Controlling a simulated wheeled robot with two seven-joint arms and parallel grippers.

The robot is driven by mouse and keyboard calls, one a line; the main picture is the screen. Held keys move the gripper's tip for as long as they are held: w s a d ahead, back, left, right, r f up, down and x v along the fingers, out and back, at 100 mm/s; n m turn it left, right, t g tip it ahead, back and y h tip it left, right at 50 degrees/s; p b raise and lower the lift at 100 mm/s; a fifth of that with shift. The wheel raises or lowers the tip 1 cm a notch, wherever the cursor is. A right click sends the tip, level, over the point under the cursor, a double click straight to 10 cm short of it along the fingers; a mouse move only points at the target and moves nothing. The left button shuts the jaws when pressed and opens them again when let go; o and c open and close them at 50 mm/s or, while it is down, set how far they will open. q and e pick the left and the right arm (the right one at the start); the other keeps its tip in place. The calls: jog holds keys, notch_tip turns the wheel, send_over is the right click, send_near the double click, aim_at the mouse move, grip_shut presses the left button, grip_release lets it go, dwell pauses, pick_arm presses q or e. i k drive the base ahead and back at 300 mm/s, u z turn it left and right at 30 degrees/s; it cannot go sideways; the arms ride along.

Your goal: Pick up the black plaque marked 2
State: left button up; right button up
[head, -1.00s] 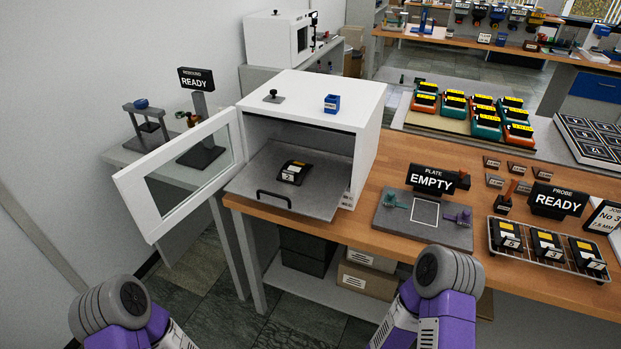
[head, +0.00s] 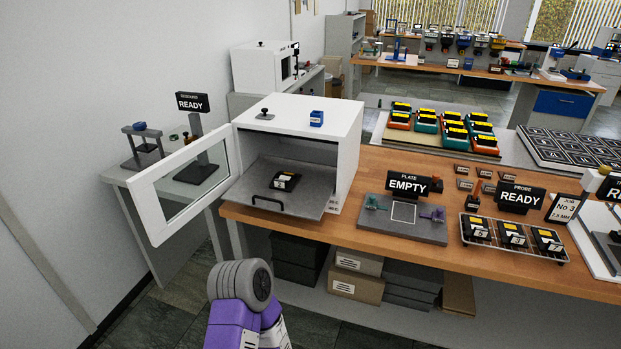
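A black plaque (head: 286,181) with a yellow strip and a white number label lies on the grey pull-out tray (head: 300,203) of the open white oven (head: 340,125). Its number is small here and looks like 2. Three similar black plaques (head: 512,235) lie in a wire rack on the right of the wooden bench; their numbers are hard to read. Neither gripper shows in the head view. Only one purple and grey link of my arms shows at the bottom, well in front of the bench.
The oven door (head: 187,187) stands open to the left. A grey plate fixture (head: 400,227) with an EMPTY sign (head: 408,185) sits between oven and rack. A PROBE READY sign (head: 520,198) stands behind the rack. Boxes (head: 357,285) lie under the bench.

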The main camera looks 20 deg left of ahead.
aim_at(283, 181)
jog(key=u, duration=0.1)
jog(key=i, duration=0.85)
jog(key=u, duration=0.65)
